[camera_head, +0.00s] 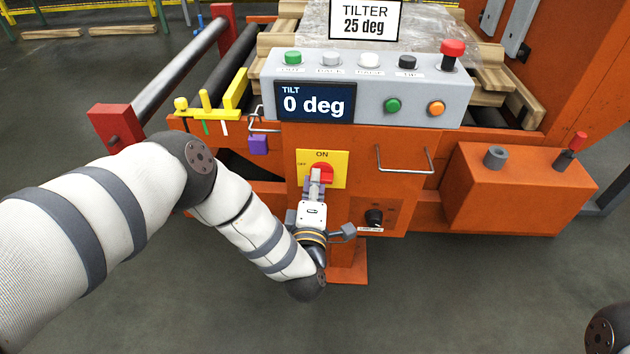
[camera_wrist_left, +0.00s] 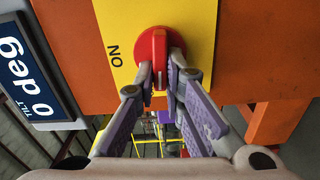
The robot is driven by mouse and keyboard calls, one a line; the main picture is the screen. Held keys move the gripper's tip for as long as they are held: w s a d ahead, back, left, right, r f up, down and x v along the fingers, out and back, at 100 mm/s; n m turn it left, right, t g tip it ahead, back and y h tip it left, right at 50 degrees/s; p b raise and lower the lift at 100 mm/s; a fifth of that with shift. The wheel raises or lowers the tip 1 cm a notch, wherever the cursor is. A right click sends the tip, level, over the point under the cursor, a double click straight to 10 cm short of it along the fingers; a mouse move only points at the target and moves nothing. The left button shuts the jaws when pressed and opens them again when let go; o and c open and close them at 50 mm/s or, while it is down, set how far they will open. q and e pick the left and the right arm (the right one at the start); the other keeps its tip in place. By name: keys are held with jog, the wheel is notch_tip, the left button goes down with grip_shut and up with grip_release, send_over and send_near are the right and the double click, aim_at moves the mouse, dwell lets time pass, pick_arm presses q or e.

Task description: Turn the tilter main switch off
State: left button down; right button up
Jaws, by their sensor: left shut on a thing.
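The tilter main switch is a red rotary knob (camera_head: 322,173) on a yellow plate (camera_head: 337,160) marked ON at the top and OFF at the left, on the orange cabinet front. In the left wrist view the red knob (camera_wrist_left: 158,58) sits between my left gripper's fingertips (camera_wrist_left: 161,84), beside the ON label. My left gripper (camera_head: 315,190) reaches up to the knob from below and is shut on its grip. The fingers hide part of the knob in the head view. My right gripper is out of view; only a dark part of my right arm shows at the lower right corner.
A wire handle (camera_head: 405,165) and a black selector knob (camera_head: 374,217) are right of the switch. An orange box (camera_head: 515,195) stands farther right.

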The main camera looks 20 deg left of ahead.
pick_arm(q)
jog(key=shift+f+n, duration=0.1)
jog(key=shift+n, duration=0.5)
jog(key=c, duration=1.7)
grip_release()
jog(key=shift+d, duration=0.1)
jog(key=shift+v, duration=6)
